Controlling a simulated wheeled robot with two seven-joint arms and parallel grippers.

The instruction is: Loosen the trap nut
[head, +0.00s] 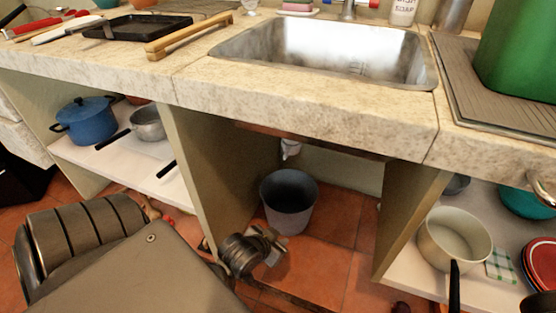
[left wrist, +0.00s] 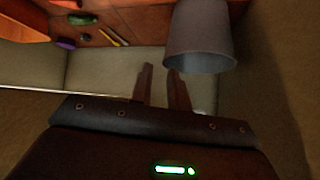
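A small white drain part (head: 291,148) hangs under the sink, partly hidden by the counter's front. I cannot make out the trap nut as a separate piece. My left gripper (head: 272,243) is low in the open bay under the sink, below the drain part and in front of a grey bucket (head: 289,203). In the left wrist view its two fingers (left wrist: 162,88) stand apart with nothing between them, and the bucket (left wrist: 198,38) is just beyond, to the right. I cannot make out my right gripper.
Side panels bound the bay (head: 196,165). Shelves on both sides hold a blue pot (head: 86,121) and a cream pan (head: 453,238). The steel sink (head: 330,50) is above. Several small things, one green (left wrist: 82,19), lie on the red tiles in the wrist view.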

